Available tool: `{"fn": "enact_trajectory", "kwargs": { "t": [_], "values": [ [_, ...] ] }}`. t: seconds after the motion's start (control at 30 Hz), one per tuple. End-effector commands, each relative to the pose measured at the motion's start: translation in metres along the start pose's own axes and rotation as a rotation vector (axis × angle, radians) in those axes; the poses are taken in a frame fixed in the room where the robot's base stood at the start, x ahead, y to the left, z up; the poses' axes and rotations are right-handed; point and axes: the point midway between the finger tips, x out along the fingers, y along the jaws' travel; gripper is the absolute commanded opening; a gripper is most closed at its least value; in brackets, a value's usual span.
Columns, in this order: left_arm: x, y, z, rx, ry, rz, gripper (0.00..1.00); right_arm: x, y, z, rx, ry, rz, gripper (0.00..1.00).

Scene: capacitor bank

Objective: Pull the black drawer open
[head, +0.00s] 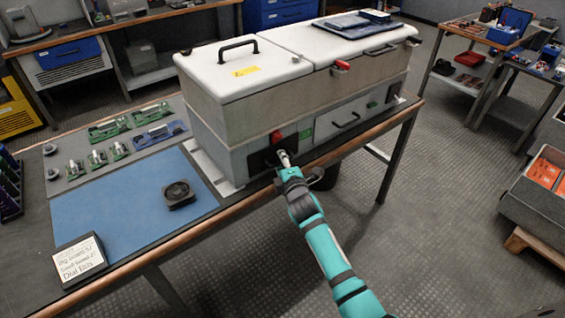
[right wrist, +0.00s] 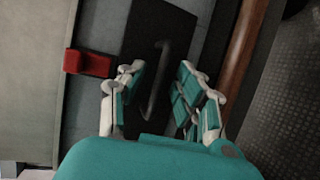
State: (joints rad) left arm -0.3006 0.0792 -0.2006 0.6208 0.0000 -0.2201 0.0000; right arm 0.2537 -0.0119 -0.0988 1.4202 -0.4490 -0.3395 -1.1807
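The black drawer (head: 258,161) is at the lower left of the grey cabinet's front, and it looks shut. Its black front (right wrist: 165,20) and bar handle (right wrist: 157,90) also show in the right wrist view. My right gripper (head: 284,158) is at the drawer front and partly covers it in the head view. In the right wrist view my right gripper (right wrist: 160,78) is open, with the handle between its spread fingers and gaps on both sides. I cannot tell whether the fingertips reach past the handle. My left gripper is not in view.
A red latch (head: 277,135) sits above the drawer; it also shows in the right wrist view (right wrist: 88,63). The wooden table edge (head: 340,153) runs just below the cabinet. A blue mat (head: 125,215) with a black fan (head: 178,194) lies left. Floor right of my arm is clear.

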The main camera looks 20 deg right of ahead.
Motion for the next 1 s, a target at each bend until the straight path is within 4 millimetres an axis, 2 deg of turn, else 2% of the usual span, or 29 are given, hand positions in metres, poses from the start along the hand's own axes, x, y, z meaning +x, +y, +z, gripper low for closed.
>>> {"fn": "enact_trajectory", "kwargs": {
  "t": [0.37, 0.6, 1.0],
  "values": [
    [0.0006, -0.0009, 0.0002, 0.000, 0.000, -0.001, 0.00, 0.0049, 0.0002, -0.0002, 0.000, 0.000, 0.000, 0.32],
    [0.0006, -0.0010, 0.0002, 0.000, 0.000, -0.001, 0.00, 0.0048, 0.0001, -0.0002, 0.000, 0.000, 0.000, 0.01],
    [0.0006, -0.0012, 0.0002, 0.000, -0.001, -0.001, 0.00, 0.0048, 0.0006, 0.0000, -0.001, 0.000, 0.001, 0.00]
  ]
}}
